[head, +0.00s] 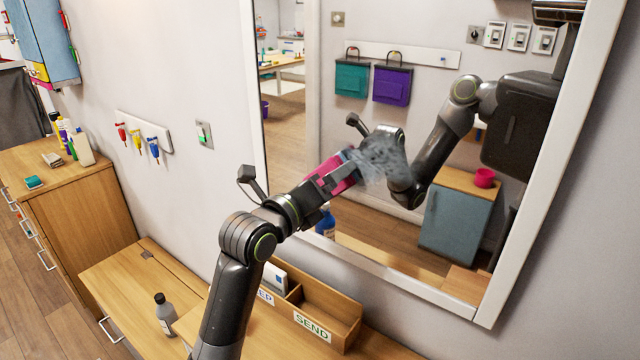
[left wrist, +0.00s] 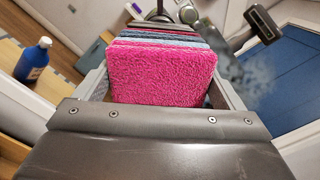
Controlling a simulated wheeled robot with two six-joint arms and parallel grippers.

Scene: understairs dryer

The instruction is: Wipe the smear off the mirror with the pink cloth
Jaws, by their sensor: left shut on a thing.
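The mirror (head: 345,120) hangs on the wall in a white frame. A grey, cloudy smear (head: 378,160) is on its glass near the middle; a hazy grey patch (left wrist: 258,82) shows at the right in the left wrist view. My left gripper (head: 335,178) is shut on the pink cloth (head: 343,170), just left of the smear in the head view. In the left wrist view the cloth (left wrist: 160,75) is a thick pink pad between the jaws. I cannot tell whether it touches the glass. My right gripper is not in view; the mirror reflects an arm of mine.
Below the mirror, a wooden organizer (head: 345,333) labelled SEND and a grey bottle (head: 165,314) stand on the wooden top. A blue bottle (head: 326,222) shows at the mirror's lower left. Coloured tools (head: 138,142) hang on the left wall. A wooden cabinet (head: 80,215) stands far left.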

